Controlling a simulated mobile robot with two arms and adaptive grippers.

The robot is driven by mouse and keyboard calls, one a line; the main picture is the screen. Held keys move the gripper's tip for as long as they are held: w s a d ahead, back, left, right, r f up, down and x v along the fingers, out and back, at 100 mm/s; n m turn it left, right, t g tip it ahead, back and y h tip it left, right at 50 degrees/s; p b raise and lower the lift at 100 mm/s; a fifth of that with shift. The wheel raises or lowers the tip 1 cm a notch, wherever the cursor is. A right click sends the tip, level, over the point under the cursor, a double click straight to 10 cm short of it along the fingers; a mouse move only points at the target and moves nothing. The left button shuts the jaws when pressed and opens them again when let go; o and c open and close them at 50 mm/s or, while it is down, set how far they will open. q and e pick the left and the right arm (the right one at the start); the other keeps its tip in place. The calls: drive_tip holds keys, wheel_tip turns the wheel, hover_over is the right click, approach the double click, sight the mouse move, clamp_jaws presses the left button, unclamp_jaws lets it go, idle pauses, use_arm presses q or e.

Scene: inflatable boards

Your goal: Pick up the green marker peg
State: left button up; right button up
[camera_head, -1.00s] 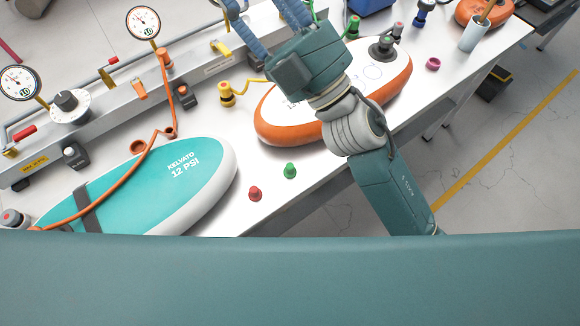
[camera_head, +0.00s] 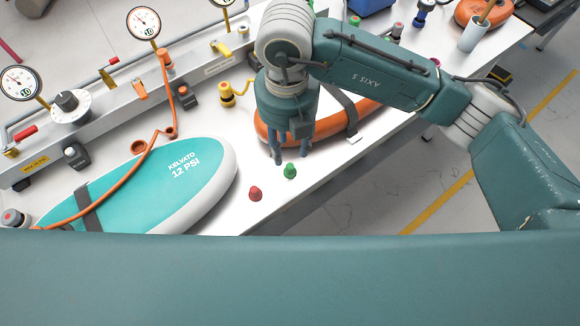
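The green marker peg (camera_head: 290,171) stands on the white table near its front edge, to the right of and a little behind the red peg (camera_head: 255,193). My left gripper is not in view.
A teal board (camera_head: 150,190) lies left of the pegs. An orange-edged board (camera_head: 262,127) lies behind my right gripper, partly hidden by my arm. A rail with gauges (camera_head: 143,22) and an orange hose (camera_head: 165,90) runs along the back left.

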sight(290, 166)
wheel_tip(290, 166, down, 4)
drive_tip(key=shift+r, duration=0.25)
drive_tip(key=shift+d+f+p, duration=0.1)
drive_tip(key=shift+f+p, duration=0.5)
drive_tip(key=shift+p, duration=0.05)
wheel_tip(290, 166, down, 4)
drive_tip(key=shift+w+d+r+p, duration=0.15)
drive_tip(key=shift+r+p, duration=0.1)
drive_tip(key=shift+p, duration=0.4)
drive_tip(key=shift+f, duration=0.4)
clamp_jaws()
